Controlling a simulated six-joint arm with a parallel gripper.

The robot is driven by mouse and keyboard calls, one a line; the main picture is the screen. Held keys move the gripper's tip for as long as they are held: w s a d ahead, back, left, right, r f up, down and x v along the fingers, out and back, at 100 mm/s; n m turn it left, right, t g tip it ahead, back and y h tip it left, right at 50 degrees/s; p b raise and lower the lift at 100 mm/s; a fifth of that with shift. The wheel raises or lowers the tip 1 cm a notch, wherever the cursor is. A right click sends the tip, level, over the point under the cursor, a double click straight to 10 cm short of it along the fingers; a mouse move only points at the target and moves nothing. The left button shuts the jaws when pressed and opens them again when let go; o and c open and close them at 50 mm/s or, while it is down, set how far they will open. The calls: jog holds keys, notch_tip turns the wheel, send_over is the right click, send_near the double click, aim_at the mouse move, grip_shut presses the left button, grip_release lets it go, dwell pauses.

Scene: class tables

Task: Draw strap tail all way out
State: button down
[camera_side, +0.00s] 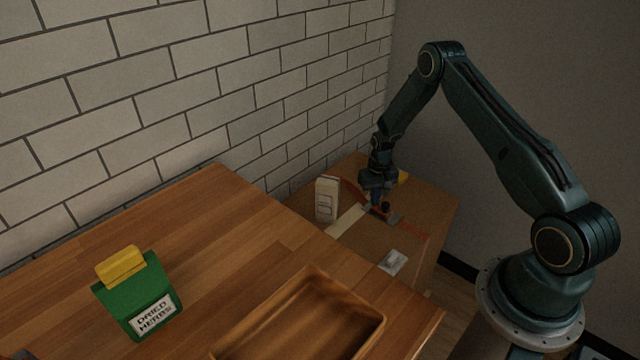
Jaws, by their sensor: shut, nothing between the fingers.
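My gripper (380,206) points down over the far, lower brown surface, close above a red-orange strap. It is shut, with nothing held that I can make out. The strap (410,229) lies on that surface and passes a small grey buckle-like piece (394,218). Another part of the strap (352,192) rises in a curve behind, to the left of my gripper. A pale flat strip (345,221) lies left of the buckle. The strap's end is too small to tell, and my gripper hides part of the strap.
A white carton (327,199) stands left of my gripper. A yellow item (403,177) is partly hidden behind it. A white label (393,262) lies in front. The nearer wooden table (215,225) holds a wooden tray (374,329) and a green dried herbs bag (128,293) with a yellow top.

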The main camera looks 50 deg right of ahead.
jog(key=shift+s, duration=4.2)
jog(key=shift+w, duration=0.85)
jog(key=shift+r, duration=0.1)
notch_tip(320, 180, up, 7)
dwell(0.8)
dwell(0.3)
